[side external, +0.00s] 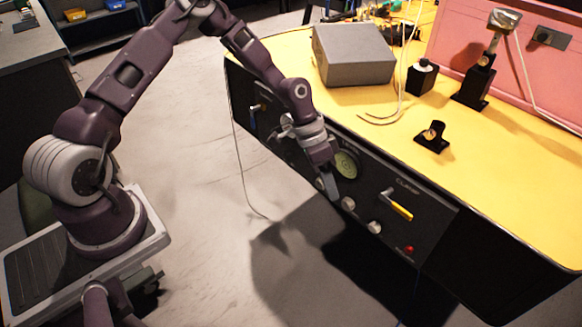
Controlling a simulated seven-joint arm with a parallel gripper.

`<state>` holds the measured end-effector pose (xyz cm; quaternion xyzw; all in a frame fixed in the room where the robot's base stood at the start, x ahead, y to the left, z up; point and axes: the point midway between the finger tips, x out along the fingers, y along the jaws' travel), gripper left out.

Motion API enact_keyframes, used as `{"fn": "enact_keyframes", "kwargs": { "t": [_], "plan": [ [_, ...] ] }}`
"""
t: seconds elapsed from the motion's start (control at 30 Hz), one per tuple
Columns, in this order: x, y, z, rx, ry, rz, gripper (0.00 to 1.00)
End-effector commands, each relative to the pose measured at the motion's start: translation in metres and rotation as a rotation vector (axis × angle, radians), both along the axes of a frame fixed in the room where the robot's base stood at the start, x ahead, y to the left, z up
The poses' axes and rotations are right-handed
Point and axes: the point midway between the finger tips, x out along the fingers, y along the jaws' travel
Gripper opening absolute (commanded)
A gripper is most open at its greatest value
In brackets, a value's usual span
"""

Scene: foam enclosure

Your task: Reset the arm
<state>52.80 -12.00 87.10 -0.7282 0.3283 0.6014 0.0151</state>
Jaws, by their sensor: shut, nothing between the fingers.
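My arm reaches from its base at the left to the black front panel (440,232) of the yellow-topped bench. My gripper (331,192) points down in front of the panel, below and left of a round green-faced gauge (346,165). The gripper is shut and holds nothing. Its tips are close to a pale round knob (348,203); I cannot tell whether they touch. A yellow-handled lever (399,210) under a "CLAMP" label sits to the right. A second pale knob (374,227) and a red button (409,249) are lower right.
A grey box (353,55), black fixtures (432,137) and a loose pale cable (385,117) lie on the yellow bench top (505,165). Another lever (254,118) is at the panel's left. The floor (200,200) between my base and the bench is mostly clear; a thin cable hangs there.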

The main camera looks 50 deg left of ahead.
Motion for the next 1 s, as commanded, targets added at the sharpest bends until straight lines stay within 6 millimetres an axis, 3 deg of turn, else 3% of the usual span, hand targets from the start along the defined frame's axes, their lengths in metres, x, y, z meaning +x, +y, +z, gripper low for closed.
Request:
{"fn": "enact_keyframes", "kwargs": {
  "t": [0.03,0.27,0.4,0.5,0.6,0.7,0.8,1.0],
  "plan": [
    [-0.008,0.012,0.031,0.097,-0.016,-0.02,0.0],
    [-0.074,0.059,0.166,0.438,-0.081,0.101,0.0],
    [-0.138,0.074,0.237,0.512,-0.161,0.278,0.0],
    [-0.189,0.077,0.269,0.486,-0.218,0.409,0.0],
    [-0.232,0.077,0.283,0.419,-0.258,0.508,0.0],
    [-0.259,0.075,0.287,0.356,-0.28,0.566,0.0],
    [-0.271,0.074,0.287,0.321,-0.286,0.59,0.0],
    [-0.272,0.074,0.287,0.316,-0.287,0.593,0.0]
  ]
}}
